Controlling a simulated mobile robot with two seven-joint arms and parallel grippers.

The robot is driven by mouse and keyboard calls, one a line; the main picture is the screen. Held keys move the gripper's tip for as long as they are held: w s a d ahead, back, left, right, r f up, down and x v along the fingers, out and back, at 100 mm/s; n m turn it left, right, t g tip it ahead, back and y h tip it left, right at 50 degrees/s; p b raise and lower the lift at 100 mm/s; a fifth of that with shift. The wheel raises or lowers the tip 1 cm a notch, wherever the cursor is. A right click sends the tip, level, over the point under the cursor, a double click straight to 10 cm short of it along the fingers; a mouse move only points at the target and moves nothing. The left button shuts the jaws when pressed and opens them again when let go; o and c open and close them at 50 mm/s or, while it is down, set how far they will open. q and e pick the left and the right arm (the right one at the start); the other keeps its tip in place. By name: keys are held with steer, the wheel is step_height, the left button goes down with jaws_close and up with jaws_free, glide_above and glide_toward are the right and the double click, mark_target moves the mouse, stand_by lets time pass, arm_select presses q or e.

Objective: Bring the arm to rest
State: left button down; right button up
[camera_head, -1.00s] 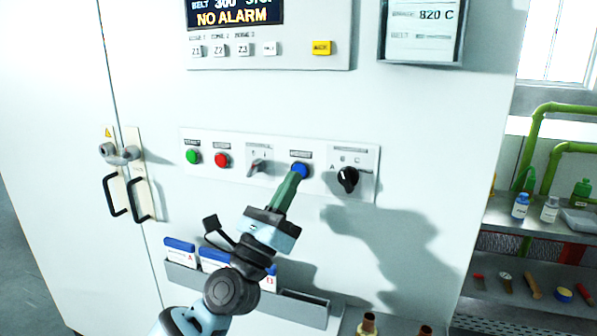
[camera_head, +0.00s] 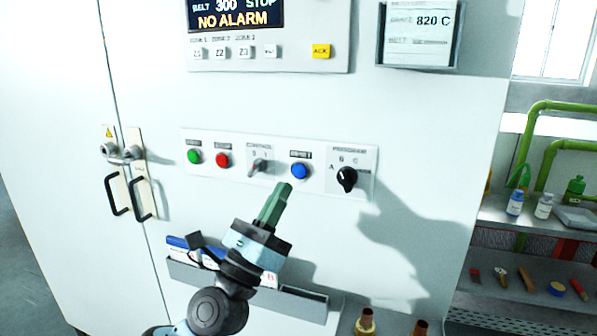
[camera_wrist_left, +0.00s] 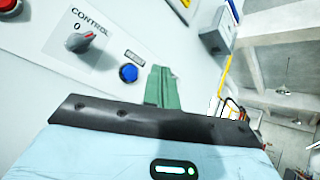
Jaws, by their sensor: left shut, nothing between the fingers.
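My left gripper (camera_head: 274,206) is shut and empty, its green fingers together. It stands in front of the white cabinet, a little below and left of the blue button (camera_head: 300,171), apart from it. In the left wrist view the green fingers (camera_wrist_left: 162,88) are together beside the blue button (camera_wrist_left: 128,73). The control panel (camera_head: 320,190) also carries a green button (camera_head: 194,156), a red button (camera_head: 223,160), a grey control switch (camera_head: 259,167) and a black program knob (camera_head: 347,178). My right gripper is not in view.
A grey holder (camera_head: 300,305) with blue-topped cards sits on the cabinet below my arm. Black door handles (camera_head: 115,195) stick out at left. A display (camera_head: 236,14) reads NO ALARM. Shelves (camera_head: 530,245) with bottles and tools stand at right.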

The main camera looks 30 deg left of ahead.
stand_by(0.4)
arm_select(q)
steer(key=s+d+f+m+g+h, duration=0.1)
steer(key=s+d+f+m+g, duration=0.15)
steer(key=f+m, duration=0.7)
steer(key=s+d+f+m+g+h+p, duration=0.1)
steer(key=s+d+f+m+g, duration=0.2)
steer(key=f+m, duration=0.65)
steer(key=s+d+f+m+g+h, duration=0.15)
steer(key=f+m+g, duration=0.35)
steer(key=f, duration=0.8)
steer(key=s+d+f+m+g+y+p, duration=0.1)
steer(key=s+f+m+g, duration=0.6)
steer(key=s+f+m, duration=1)
steer(key=s+d+f+y, duration=0.1)
steer(key=s+f+y, duration=0.1)
steer(key=s+f, duration=0.1)
steer(key=shift+s+d, duration=0.15)
steer(key=shift+s, duration=0.25)
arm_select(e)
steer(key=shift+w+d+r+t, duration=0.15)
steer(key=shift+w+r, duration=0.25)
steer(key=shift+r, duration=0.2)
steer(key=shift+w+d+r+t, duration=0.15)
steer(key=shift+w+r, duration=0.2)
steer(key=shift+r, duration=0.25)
